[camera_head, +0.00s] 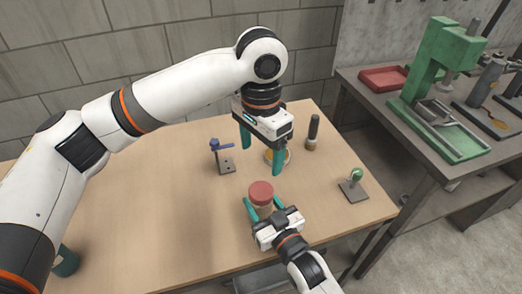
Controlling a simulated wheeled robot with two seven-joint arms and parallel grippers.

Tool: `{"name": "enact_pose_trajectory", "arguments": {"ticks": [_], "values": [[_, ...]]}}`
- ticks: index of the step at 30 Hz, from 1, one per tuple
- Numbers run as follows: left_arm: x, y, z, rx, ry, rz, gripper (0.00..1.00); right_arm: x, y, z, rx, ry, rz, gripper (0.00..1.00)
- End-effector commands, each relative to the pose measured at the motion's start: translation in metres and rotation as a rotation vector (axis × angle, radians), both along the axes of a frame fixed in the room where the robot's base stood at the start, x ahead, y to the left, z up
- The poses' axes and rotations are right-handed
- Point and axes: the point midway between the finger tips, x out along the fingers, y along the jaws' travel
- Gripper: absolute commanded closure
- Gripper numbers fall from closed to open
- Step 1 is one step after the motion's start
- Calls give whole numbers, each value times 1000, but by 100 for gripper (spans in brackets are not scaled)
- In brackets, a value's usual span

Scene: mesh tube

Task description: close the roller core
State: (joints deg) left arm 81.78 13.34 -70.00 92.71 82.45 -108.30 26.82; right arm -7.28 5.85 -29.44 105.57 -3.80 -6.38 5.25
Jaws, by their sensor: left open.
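A short cylinder with a red top (261,190) and a paler body stands near the front middle of the table; it may be the roller core. My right gripper (264,205) comes from the front, with its green fingers on either side of the cylinder's body, apparently shut on it. My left gripper (261,150) is open and points down above the table, behind the cylinder. A round yellowish ring or dish (287,157) lies behind its right finger, partly hidden. I cannot tell whether the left fingers hold anything; the gap between them looks empty.
A blue-topped stand (225,160) is left of my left gripper. A dark-handled upright tool (313,132) stands at the back right, and a green-knobbed stand (354,185) near the right edge. A grey bench with a green press (432,75) is beyond. The table's left side is mostly clear.

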Motion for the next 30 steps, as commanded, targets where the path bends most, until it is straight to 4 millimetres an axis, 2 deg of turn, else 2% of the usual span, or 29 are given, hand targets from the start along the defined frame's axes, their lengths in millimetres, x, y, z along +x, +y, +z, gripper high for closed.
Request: {"name": "enact_pose_trajectory", "arguments": {"ticks": [1,4,5,16,20,30], "values": [[0,0,0,0,0,0,23,0,0,0,0,1,0,44],[0,0,0,0,0,0,23,0,0,0,0,1,0,28],[0,0,0,0,0,0,23,0,0,0,0,1,0,25],[0,0,-1,0,0,0,23,-6,-4,-2,-1,2,0,25],[0,0,-2,0,0,0,23,-24,-14,-2,-1,3,0,25],[0,0,-8,0,0,0,23,-85,-48,-2,-1,4,0,25]]}}
